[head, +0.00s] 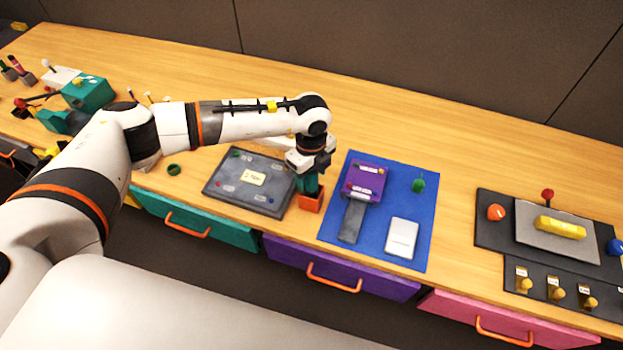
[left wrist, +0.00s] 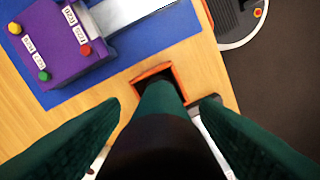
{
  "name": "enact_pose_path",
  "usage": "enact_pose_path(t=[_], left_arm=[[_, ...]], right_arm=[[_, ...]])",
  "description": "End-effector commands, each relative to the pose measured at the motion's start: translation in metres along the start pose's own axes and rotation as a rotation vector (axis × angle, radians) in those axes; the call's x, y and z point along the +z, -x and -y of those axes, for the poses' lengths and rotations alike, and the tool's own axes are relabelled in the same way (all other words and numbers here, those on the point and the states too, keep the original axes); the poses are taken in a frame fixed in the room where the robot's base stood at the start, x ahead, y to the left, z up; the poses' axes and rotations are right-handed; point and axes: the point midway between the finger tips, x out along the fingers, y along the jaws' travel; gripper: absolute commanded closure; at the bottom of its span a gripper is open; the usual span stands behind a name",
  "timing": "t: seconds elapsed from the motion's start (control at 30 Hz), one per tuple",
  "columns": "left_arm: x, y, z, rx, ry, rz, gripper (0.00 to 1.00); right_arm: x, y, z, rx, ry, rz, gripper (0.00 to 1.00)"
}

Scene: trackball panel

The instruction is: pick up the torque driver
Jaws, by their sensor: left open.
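The torque driver (left wrist: 160,98), with a teal shaft and a dark top end, stands in a small orange holder (left wrist: 158,72) in the left wrist view. In the head view the orange holder (head: 310,203) is at the front edge of the table, directly below my left gripper (head: 308,178). My left gripper (left wrist: 160,125) is open, with one dark green finger on each side of the driver. The dark top end lies between the fingers, close to the camera. I cannot tell whether either finger touches it. In the head view the gripper hides most of the driver. My right gripper is not in view.
A grey panel (head: 225,180) with a yellow label lies left of the holder. A blue mat (head: 393,200) with a purple device (head: 368,180) and a white box (head: 402,238) lies right of it. A dark control panel (head: 490,237) is farther right. The table's back is clear.

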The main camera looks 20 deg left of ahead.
Motion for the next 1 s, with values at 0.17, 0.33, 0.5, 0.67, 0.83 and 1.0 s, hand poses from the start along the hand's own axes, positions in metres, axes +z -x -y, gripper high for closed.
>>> enact_pose_path(t=[0.17, 0.33, 0.5, 0.67, 0.83, 1.0], left_arm=[[0.000, 0.000, 0.000, 0.000, 0.000, 0.000, 0.68], [0.000, 0.001, -0.001, 0.002, 0.000, 0.000, 0.92], [0.000, 0.002, -0.001, 0.002, 0.000, 0.000, 0.92], [-0.001, 0.011, -0.002, 0.004, 0.001, -0.001, 0.92], [-0.001, 0.042, -0.002, 0.007, 0.000, -0.002, 0.92], [0.000, 0.075, -0.001, 0.006, 0.000, -0.001, 0.92]], right_arm=[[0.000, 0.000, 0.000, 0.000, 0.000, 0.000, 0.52], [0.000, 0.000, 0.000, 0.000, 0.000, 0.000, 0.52], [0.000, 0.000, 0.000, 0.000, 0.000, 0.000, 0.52], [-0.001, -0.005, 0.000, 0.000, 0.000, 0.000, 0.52], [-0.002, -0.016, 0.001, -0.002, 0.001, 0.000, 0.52], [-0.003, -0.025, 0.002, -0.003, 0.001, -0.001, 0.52]])
